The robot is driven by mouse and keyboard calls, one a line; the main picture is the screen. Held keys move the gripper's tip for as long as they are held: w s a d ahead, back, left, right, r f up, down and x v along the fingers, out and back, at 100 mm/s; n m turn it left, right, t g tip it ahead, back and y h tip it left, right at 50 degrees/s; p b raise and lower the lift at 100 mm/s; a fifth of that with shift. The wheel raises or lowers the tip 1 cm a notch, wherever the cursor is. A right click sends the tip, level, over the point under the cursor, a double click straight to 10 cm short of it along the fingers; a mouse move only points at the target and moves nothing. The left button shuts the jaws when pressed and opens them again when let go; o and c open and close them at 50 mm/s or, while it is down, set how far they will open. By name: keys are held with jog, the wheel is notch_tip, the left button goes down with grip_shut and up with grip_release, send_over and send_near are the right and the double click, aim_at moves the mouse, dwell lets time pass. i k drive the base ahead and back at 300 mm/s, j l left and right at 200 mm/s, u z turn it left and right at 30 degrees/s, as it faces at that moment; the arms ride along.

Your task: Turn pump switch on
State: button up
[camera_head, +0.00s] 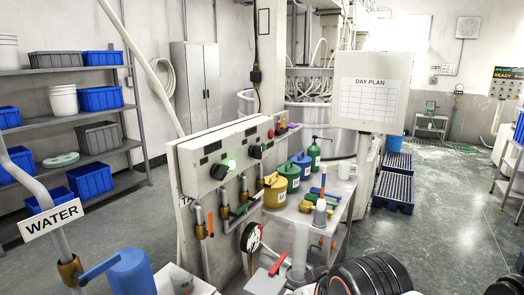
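A long cream control panel (228,158) stands left of the middle, with black rotary knobs along its front. The nearest black knob (219,172) has a lit green lamp (232,164) beside it. A second black knob (256,151) sits farther along. Smaller knobs and a red part show near the panel's far end. I cannot read any label that tells which one is the pump switch, nor any knob's on or off position.
Below the panel are pipes with valve handles and a round gauge (251,237). A bench (285,215) holds yellow, green and blue cans. A WATER sign (52,219) hangs on a pipe at the left. Open floor (440,215) lies right.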

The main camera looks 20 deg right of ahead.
aim_at(254, 152)
jog(key=i+l+z, duration=0.15)
jog(key=i+l, duration=0.2)
jog(key=i+l+z, duration=0.15)
jog(key=i+l, duration=0.15)
jog(key=i, duration=0.2)
jog(key=i+l+u, duration=0.1)
jog(key=l+u, duration=0.15)
jog(key=l, duration=0.2)
jog(key=k+j+z, duration=0.1)
jog(key=j+z, duration=0.15)
jog(key=j, duration=0.2)
